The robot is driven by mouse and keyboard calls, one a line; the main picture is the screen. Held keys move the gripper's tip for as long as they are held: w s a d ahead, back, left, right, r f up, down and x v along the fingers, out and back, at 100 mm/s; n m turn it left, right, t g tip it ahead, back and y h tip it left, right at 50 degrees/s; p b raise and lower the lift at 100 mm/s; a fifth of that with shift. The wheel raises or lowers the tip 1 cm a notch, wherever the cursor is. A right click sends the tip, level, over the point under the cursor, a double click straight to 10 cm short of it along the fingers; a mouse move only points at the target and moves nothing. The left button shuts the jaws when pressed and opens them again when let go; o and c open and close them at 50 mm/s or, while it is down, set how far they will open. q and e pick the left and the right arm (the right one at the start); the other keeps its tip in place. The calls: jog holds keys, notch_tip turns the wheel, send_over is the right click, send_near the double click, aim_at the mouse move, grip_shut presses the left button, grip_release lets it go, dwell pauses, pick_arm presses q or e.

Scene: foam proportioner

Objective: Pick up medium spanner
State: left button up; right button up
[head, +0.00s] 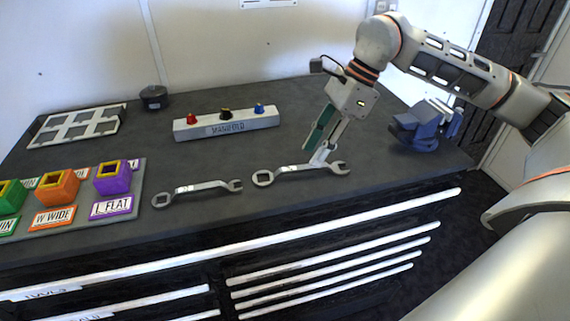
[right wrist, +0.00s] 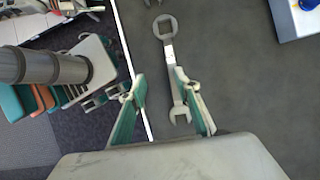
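Two grey open-ended and ring spanners lie flat on the dark bench top near its front edge. The left spanner (head: 197,188) looks slightly shorter than the right spanner (head: 298,169); no size marking is readable. My right gripper (head: 322,152) is at the right spanner, over its open-jaw end. In the right wrist view, my right gripper (right wrist: 161,103) is open, with the shaft and open jaw of the spanner (right wrist: 174,75) between its green-padded fingers. I cannot tell whether the fingers touch it. My left gripper is not in view.
The manifold block (head: 226,124) with coloured knobs stands behind the spanners. A blue vise (head: 422,128) is right of the gripper. A board with coloured sockets (head: 137,186) is at left, a grey rack (head: 80,127) and a dark pot (head: 154,98) behind. Drawers are below the front edge.

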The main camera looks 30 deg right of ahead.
aim_at(303, 166)
jog(key=shift+w+d+r+h, duration=0.2)
jog(key=shift+w+d, duration=0.05)
jog(key=shift+d, duration=0.4)
jog(key=shift+w+d+r+h, duration=0.2)
jog(key=shift+w+d, duration=0.05)
jog(key=shift+d, duration=0.35)
jog(key=shift+x, duration=1.15)
jog(key=shift+w+a+x, duration=0.15)
jog(key=shift+w+x, duration=0.05)
jog(key=shift+x, duration=1.1)
jog(key=shift+w+a+x, duration=0.15)
jog(key=shift+a+x, duration=0.05)
jog(key=shift+x, duration=1.1)
jog(key=shift+r, duration=0.2)
grip_shut()
